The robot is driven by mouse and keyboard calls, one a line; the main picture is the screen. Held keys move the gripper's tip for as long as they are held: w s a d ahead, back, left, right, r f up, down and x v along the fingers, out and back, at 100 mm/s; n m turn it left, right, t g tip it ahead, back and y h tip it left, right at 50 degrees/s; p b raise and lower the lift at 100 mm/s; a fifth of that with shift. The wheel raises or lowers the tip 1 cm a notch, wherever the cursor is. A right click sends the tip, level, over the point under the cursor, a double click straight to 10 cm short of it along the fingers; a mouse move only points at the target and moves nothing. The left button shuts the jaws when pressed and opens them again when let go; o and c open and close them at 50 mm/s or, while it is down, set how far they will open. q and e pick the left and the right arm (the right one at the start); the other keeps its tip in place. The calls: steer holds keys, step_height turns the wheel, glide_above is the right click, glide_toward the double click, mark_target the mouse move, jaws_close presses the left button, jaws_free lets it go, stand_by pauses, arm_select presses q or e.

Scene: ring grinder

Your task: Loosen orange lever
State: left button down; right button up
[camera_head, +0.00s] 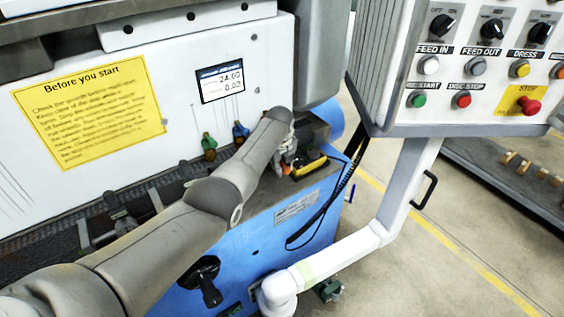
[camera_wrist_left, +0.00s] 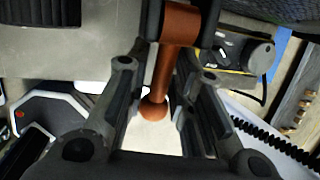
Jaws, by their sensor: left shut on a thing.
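The orange lever (camera_wrist_left: 163,75) is in the middle of the left wrist view, with a round ball end (camera_wrist_left: 153,110) and a wider block at its top. My left gripper (camera_wrist_left: 155,95) has one finger on each side of the lever and is shut on it. In the head view my left gripper (camera_head: 287,158) is at the right end of the blue machine, beside a black and yellow part. A small bit of orange (camera_head: 286,169) shows just below the fingers there; the rest of the lever is hidden. My right gripper is not in view.
A control panel (camera_head: 460,115) with knobs and buttons hangs at the right on a white post (camera_head: 410,175). A black cable (camera_head: 325,215) hangs near my gripper. Green (camera_head: 209,142) and blue (camera_head: 240,130) small parts stand behind my arm. A black handle (camera_head: 205,282) sticks out of the blue front.

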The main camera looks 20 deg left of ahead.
arm_select(q)
steer(key=shift+s+f, duration=0.1)
steer(key=c, duration=1.5)
jaws_free()
steer(key=shift+r, duration=0.8)
steer(key=v, duration=1)
steer(key=shift+s+d+r, duration=0.1)
steer(key=shift+s+r, duration=0.1)
